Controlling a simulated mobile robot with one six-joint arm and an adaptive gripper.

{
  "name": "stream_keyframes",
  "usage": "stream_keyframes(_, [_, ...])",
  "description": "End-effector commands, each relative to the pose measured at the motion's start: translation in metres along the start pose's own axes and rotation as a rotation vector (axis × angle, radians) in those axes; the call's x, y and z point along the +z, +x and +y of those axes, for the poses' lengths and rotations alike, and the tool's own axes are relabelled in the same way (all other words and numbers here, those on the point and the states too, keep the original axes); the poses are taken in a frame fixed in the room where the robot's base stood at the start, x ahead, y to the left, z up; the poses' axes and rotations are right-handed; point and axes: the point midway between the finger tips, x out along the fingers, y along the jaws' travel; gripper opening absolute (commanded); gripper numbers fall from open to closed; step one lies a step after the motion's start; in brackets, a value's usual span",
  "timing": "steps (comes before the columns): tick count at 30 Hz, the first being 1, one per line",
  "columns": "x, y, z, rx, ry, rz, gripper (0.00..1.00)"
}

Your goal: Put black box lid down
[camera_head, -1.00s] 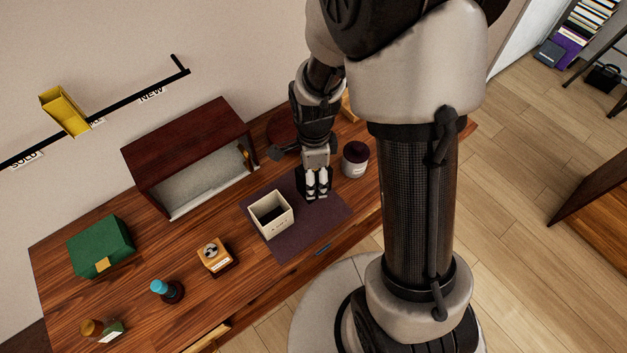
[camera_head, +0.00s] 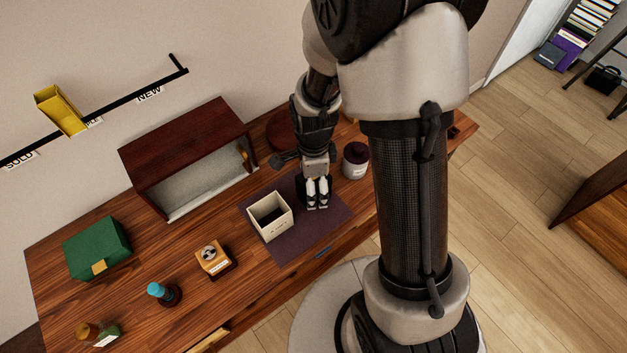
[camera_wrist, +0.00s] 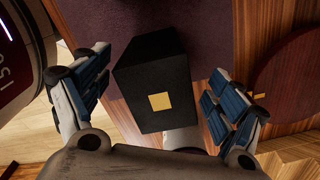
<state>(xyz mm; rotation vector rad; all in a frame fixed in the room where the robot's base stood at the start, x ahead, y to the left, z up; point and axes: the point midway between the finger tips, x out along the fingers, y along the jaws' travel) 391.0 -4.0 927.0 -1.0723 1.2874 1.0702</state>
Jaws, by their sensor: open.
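A black box-like piece with a gold square (camera_wrist: 155,80) shows in the wrist view between my fingers; I cannot tell whether it is the lid alone or the whole box. My gripper (camera_wrist: 160,98) is open, with one blue-padded finger on each side of it and visible gaps. In the head view my gripper (camera_head: 317,207) is low over the dark purple mat (camera_head: 300,238), and it mostly hides the black piece. A cream open box (camera_head: 270,222) sits on the mat just left of my gripper.
A white jar with a dark lid (camera_head: 355,160) stands close right of my gripper. A dark red wooden cabinet (camera_head: 185,145) is behind left. A green box (camera_head: 97,248), a blue-topped bottle (camera_head: 165,293) and a small wooden item (camera_head: 213,262) stand on the left of the desk.

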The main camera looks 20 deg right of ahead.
Motion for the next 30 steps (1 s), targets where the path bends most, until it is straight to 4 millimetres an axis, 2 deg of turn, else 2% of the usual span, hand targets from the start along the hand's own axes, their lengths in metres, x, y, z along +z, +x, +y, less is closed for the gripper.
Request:
stream_keyframes(7, [0.000,-0.002,0.000,0.000,0.000,0.000,0.87])
stream_keyframes(10, [0.000,-0.010,-0.001,-0.002,0.000,0.000,0.87])
stream_keyframes(14, [0.000,-0.034,-0.001,-0.004,0.000,-0.001,0.87])
stream_keyframes(21, [0.000,-0.087,-0.001,-0.005,0.000,-0.001,0.87])
stream_keyframes(24, [0.000,-0.104,-0.001,-0.004,0.000,-0.001,0.87])
stream_keyframes(30, [0.000,-0.123,0.000,-0.002,-0.006,0.000,0.87])
